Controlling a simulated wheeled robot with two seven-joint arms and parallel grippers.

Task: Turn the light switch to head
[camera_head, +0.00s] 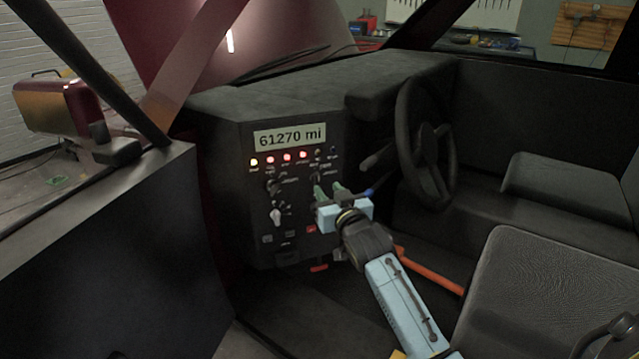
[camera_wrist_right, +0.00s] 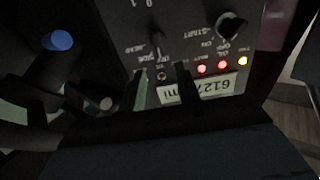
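The light switch (camera_wrist_right: 158,40) is a small dark rotary knob on the dashboard panel, with OFF, SIDE and HEAD labels around it. It shows upside down in the right wrist view, and I cannot tell which label it points at. In the head view my right gripper (camera_head: 329,190) is in front of this part of the panel and largely hides the switch. In the wrist view my right gripper (camera_wrist_right: 162,72) is open, its fingers apart on either side of the switch's line. I cannot tell whether they touch it. My left gripper is not in view.
The ignition knob (camera_wrist_right: 231,25) is beside the light switch. A pale-handled knob (camera_head: 277,215) sits lower on the panel, below the mileage display (camera_head: 290,136) and lit lamps. The steering wheel (camera_head: 425,145) and a blue-tipped lever (camera_head: 369,192) are close on the gripper's right.

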